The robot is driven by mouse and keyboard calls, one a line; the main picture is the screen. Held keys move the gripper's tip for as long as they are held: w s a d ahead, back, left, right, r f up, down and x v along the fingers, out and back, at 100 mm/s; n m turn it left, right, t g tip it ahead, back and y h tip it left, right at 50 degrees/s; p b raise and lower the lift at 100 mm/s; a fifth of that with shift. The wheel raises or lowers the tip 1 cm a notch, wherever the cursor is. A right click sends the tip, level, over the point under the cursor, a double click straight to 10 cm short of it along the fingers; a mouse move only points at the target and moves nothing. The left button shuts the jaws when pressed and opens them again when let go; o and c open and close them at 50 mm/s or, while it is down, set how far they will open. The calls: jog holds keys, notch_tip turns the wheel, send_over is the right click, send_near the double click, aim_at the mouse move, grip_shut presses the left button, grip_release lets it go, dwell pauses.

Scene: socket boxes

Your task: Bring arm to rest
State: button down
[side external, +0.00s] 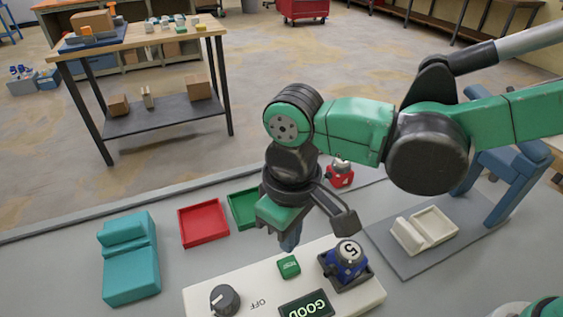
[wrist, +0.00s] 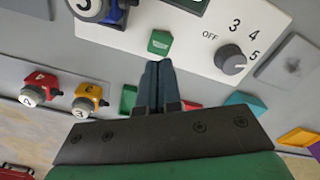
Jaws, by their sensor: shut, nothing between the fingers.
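My gripper (side external: 289,242) points down over the back of the white panel (side external: 205,297), with its fingers shut and empty. In the wrist view the shut fingertips (wrist: 158,66) are close to the green button (wrist: 159,42); I cannot tell whether they touch it. The green button (side external: 289,266) sits on the panel beside a black knob (side external: 224,300) and a display (side external: 306,304) reading "GOOD". A blue block with a ball marked 5 (side external: 346,262) stands in a dark holder at the panel's right.
A red tray (side external: 203,224), a green tray (side external: 244,208) and a teal box (side external: 131,272) lie left. A red block with a ball (side external: 340,175) is behind my gripper; a yellow block (wrist: 89,96) also shows. A white tray (side external: 433,226) rests on a grey mat at right.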

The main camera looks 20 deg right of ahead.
jog(key=shift+r, duration=0.1)
jog(key=d+r+m+t, duration=0.2)
jog(key=d+m+t, duration=0.1)
jog(key=d, duration=0.8)
jog(key=w+d+r+m+t, duration=0.1)
jog(key=d+r+m+t, duration=0.1)
jog(key=d, duration=0.9)
jog(key=shift+d+r+m+t, duration=0.2)
jog(key=shift+m+t, duration=0.3)
jog(key=shift+t, duration=0.6)
jog(key=shift+w, duration=0.1)
dwell(1.0)
